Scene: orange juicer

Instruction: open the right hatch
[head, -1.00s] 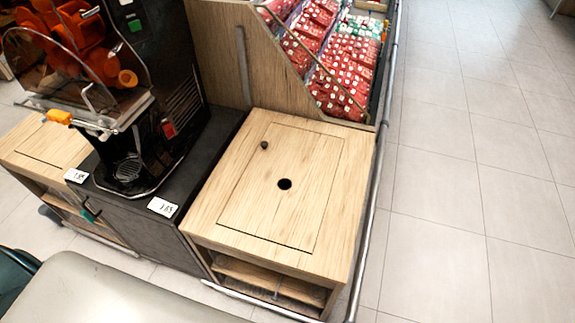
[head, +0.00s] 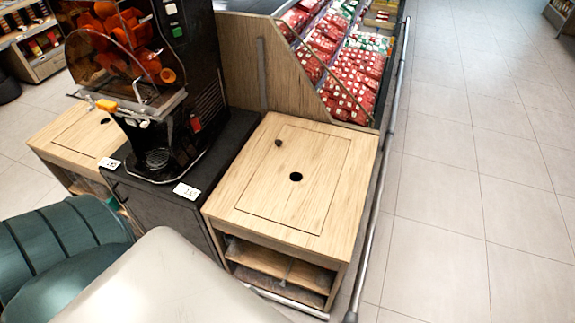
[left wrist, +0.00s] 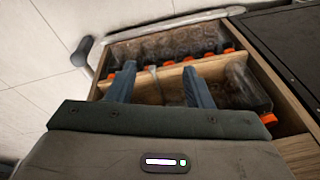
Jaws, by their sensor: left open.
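The right hatch (head: 270,195) is a rectangular panel set flush in the top of the right wooden cabinet (head: 352,205), and it is closed. It has a dark round hole (head: 296,177) near its middle and a small dark knob (head: 278,142) near its far left corner. My left gripper (left wrist: 157,82) is open and empty in the left wrist view. Its fingers point at a wooden shelf compartment (left wrist: 165,65) holding bottles with orange caps (left wrist: 215,95). Neither gripper is visible in the head view.
The black orange juicer (head: 180,80) stands left of the right cabinet on a dark base cabinet (head: 160,200). A left wooden cabinet (head: 75,135) stands beyond it. A metal rail (head: 375,225) runs along the right side; open tiled floor (head: 440,220) lies beyond.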

